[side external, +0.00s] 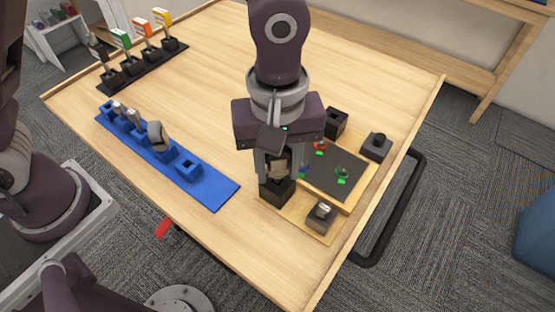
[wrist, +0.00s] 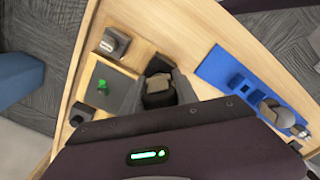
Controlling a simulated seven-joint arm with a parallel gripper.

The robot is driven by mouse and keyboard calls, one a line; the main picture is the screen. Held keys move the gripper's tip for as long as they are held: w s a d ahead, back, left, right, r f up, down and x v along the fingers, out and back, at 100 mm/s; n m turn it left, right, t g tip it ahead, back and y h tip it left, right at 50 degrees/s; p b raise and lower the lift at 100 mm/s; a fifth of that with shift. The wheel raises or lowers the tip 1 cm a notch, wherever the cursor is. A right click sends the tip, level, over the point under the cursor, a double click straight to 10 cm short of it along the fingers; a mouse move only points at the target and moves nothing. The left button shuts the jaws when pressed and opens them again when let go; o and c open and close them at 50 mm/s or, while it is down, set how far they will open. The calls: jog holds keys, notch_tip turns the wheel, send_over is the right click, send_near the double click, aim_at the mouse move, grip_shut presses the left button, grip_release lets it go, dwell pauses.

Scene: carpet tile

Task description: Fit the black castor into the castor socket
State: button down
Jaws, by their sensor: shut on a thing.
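My gripper (side external: 277,172) points down over the near left corner of the wooden board and is shut on the black castor (wrist: 160,84), which shows between the fingers as a dark piece with a greyish-beige part. The castor is largely hidden by the fingers in the side view. A black square socket block (side external: 276,193) stands directly under the fingertips and appears to be the castor socket. The castor is at or just above its opening; I cannot tell how deep it sits.
The board (side external: 310,222) carries a dark panel (side external: 322,181) with red and green pieces, and other blocks (side external: 376,147) around it. A blue rack (side external: 215,191) with several holders, one empty, lies left. A black rack (side external: 140,72) with coloured-topped items stands behind. Bare table lies between.

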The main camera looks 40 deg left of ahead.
jog(key=shift+f, duration=0.55)
jog(key=c, duration=0.9)
grip_release()
jog(key=shift+o, duration=0.2)
notch_tip(320, 180, up, 7)
jog(key=shift+r, duration=0.1)
